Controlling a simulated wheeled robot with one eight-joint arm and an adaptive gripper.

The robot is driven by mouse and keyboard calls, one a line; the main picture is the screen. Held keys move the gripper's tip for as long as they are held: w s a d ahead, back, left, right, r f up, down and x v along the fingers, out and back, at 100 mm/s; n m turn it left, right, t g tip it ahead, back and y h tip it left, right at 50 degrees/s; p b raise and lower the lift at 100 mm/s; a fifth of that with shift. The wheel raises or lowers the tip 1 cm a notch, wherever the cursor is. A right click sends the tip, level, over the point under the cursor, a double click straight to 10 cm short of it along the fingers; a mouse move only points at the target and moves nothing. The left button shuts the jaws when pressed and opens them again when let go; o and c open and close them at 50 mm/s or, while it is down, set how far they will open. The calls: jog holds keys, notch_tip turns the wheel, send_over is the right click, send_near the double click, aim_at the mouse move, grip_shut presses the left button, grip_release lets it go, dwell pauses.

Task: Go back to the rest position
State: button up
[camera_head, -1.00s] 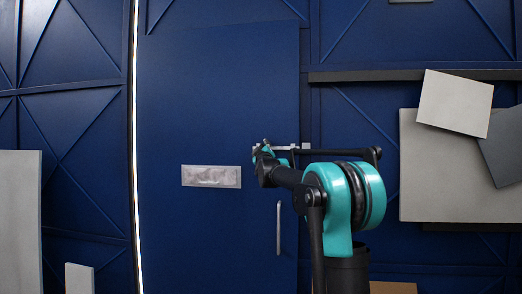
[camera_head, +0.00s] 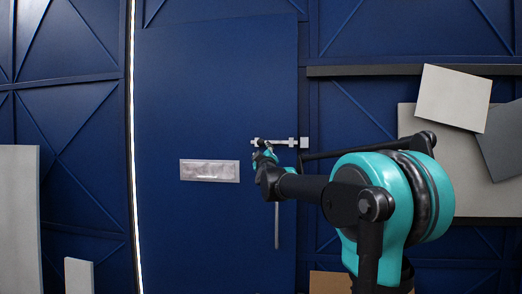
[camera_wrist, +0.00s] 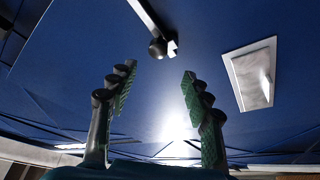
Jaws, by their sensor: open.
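My gripper (camera_wrist: 158,88) is open and empty in the wrist view, its two green-padded fingers apart with the blue door behind them. In the head view my gripper (camera_head: 264,155) is small, in front of the blue door (camera_head: 215,90), just below a metal latch bar (camera_head: 279,142). My arm reaches in from the lower right. A bar with a dark round knob (camera_wrist: 158,47) shows beyond the fingertips in the wrist view, apart from them.
A pale metal plate (camera_head: 209,171) is on the door, and it also shows in the wrist view (camera_wrist: 252,76). A vertical handle (camera_head: 277,226) hangs below the latch. Grey panels (camera_head: 453,98) are at the right; pale panels (camera_head: 25,220) stand at the left.

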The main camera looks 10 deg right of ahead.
jog(key=shift+s, duration=0.25)
jog(key=shift+f, duration=0.1)
jog(key=s+f+m+g+y, duration=0.1)
jog(key=s+f+g, duration=0.45)
jog(key=f, duration=0.95)
jog(key=s+f+m+g+y, duration=0.25)
jog(key=s+f, duration=0.65)
jog(key=f, duration=0.6)
jog(key=s+d+f+m+g+h, duration=0.1)
jog(key=s+f+m+g, duration=0.1)
jog(key=s+f, duration=0.6)
jog(key=s+d+f+m+g, duration=0.1)
jog(key=s+f+g, duration=0.3)
jog(key=s+f, duration=0.5)
jog(key=s+d+f+m+g+h, duration=0.1)
jog(key=s+d+f+m+g, duration=0.1)
jog(key=s+f, duration=0.6)
jog(key=s+g, duration=0.1)
jog(key=s, duration=0.3)
jog(key=shift+s+d+f+m+h, duration=0.3)
jog(key=shift+s+f+m+h, duration=0.05)
jog(key=shift+s+f, duration=0.05)
